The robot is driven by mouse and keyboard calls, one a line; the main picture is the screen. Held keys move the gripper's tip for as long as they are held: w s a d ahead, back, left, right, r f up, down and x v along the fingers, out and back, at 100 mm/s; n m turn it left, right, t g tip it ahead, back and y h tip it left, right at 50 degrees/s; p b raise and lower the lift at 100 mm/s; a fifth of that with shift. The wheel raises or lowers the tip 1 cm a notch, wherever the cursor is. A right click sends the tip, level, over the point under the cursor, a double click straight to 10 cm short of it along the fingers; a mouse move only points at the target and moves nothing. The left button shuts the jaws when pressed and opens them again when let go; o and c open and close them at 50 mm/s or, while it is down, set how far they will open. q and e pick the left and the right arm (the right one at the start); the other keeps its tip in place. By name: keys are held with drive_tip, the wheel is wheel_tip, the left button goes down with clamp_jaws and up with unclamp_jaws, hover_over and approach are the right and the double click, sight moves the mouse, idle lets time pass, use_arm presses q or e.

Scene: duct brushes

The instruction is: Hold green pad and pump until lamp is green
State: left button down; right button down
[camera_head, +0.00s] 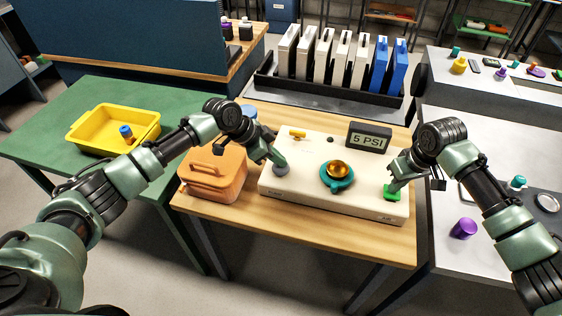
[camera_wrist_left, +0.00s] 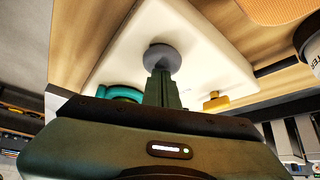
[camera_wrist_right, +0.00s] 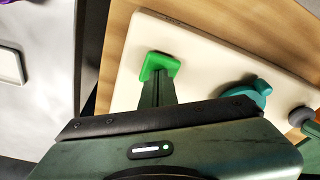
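The cream pump box (camera_head: 310,197) lies on the wooden table, with a display (camera_head: 369,137) reading "5 PSI". The green pad (camera_head: 392,195) is at its right end; my right gripper (camera_head: 391,184) is shut, its fingertips at the pad's top. The pad also shows in the right wrist view (camera_wrist_right: 160,64). The grey round pump button (camera_head: 281,170) is at the left end; my left gripper (camera_head: 277,160) is shut, its tips at the button, also seen in the left wrist view (camera_wrist_left: 161,56). A small dark round spot (camera_head: 330,140) sits beside the display; I cannot tell whether it is the lamp.
A teal ring with a handle (camera_head: 337,184) holds a gold dome (camera_head: 339,168) between my grippers. A yellow lever (camera_head: 298,134) is at the box's back. An orange case (camera_head: 213,174) stands close left. A purple cylinder (camera_head: 463,228) is on the right table.

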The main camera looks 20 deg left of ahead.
use_arm(q)
drive_tip(key=shift+s, duration=0.1)
use_arm(e)
drive_tip(key=shift+f, duration=0.1)
use_arm(q)
drive_tip(key=shift+r, duration=1)
idle(0.5)
